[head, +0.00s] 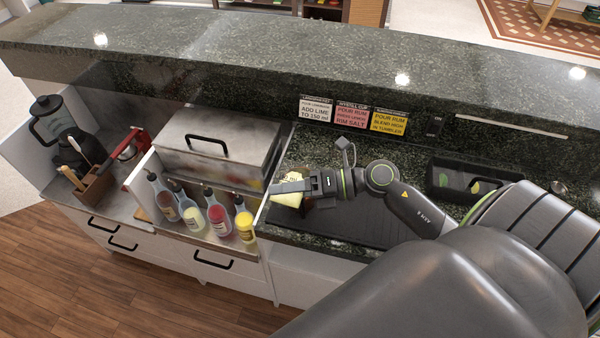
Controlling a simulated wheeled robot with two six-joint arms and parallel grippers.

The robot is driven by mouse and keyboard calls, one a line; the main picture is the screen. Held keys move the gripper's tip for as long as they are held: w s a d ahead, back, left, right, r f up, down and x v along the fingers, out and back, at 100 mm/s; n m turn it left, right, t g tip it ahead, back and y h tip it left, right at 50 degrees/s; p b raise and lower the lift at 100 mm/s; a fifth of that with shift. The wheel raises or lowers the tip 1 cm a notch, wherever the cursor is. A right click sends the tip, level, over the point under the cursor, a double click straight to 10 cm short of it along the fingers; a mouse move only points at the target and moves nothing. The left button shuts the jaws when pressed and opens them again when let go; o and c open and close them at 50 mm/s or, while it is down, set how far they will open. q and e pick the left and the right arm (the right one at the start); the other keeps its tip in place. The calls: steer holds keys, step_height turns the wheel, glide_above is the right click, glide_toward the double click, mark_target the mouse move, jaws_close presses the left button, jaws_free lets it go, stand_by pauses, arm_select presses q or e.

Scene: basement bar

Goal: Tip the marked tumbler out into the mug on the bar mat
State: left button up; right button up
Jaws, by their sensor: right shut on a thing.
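My right gripper (284,187) reaches in from the right over the dark bar mat (340,228). It is shut on a small pale-yellow thing with a printed white label, which looks like the marked tumbler (289,199). The fingers cover part of the tumbler, so its tilt and how full it is cannot be told. No mug can be made out; the gripper and arm hide part of the mat. My left gripper is not in view.
Several squeeze bottles (217,218) stand in a rack left of the mat, before a steel lidded bin (215,145). A blender (55,125) is far left. A black tray (450,190) with green pieces lies right. Label cards (352,117) hang on the raised ledge behind.

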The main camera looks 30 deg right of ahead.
mark_target(275, 177)
steer(key=shift+w+d+r+m+y, duration=0.1)
steer(key=shift+r+m+y, duration=0.3)
steer(key=shift+m, duration=0.5)
stand_by(0.6)
steer(key=shift+w+d+r+m+y+p, duration=0.45)
steer(key=shift+d+m, duration=0.1)
steer(key=shift+m, duration=0.15)
stand_by(0.6)
steer(key=shift+w+d+r+m+t, duration=0.15)
steer(key=shift+r+m+t, duration=0.2)
steer(key=shift+m, duration=0.35)
